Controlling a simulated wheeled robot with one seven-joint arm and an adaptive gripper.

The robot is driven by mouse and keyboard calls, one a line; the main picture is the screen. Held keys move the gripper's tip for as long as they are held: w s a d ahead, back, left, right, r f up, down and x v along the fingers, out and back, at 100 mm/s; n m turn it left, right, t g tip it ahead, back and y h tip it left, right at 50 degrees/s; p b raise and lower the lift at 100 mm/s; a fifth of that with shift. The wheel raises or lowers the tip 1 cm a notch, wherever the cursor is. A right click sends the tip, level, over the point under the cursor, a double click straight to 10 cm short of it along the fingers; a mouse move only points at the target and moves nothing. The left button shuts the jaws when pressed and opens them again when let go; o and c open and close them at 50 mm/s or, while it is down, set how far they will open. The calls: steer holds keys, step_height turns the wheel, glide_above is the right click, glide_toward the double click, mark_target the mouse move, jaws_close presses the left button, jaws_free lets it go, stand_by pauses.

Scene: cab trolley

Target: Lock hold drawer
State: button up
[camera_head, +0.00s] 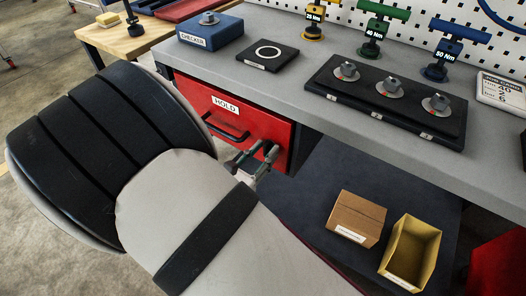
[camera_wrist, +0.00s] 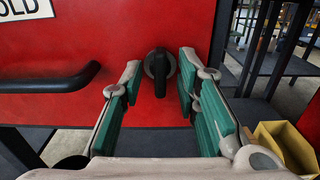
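The red hold drawer (camera_head: 188,90) is under the grey bench in the head view, with a white HOLD label (camera_head: 225,104) and a black bar handle (camera_head: 226,127). Its front looks closed. In the wrist view the drawer front (camera_wrist: 130,25) fills most of the picture, with the handle (camera_wrist: 45,82) at left. A black turn lock (camera_wrist: 158,62) is in the middle, its grip upright. My gripper (camera_wrist: 159,70) is open, with one green-padded finger on each side of the lock and gaps visible. In the head view my gripper (camera_head: 256,160) is at the drawer's right end, hiding the lock.
The bench top (camera_head: 270,85) overhangs the drawer, bearing a blue checker block (camera_head: 210,33) and a black socket tray (camera_head: 375,112). A cardboard box (camera_head: 355,217) and a yellow bin (camera_head: 411,252) stand on the lower shelf at right.

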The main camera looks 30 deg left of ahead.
steer(key=s, duration=0.7)
steer(key=shift+a, duration=0.3)
steer(key=shift+s, duration=0.1)
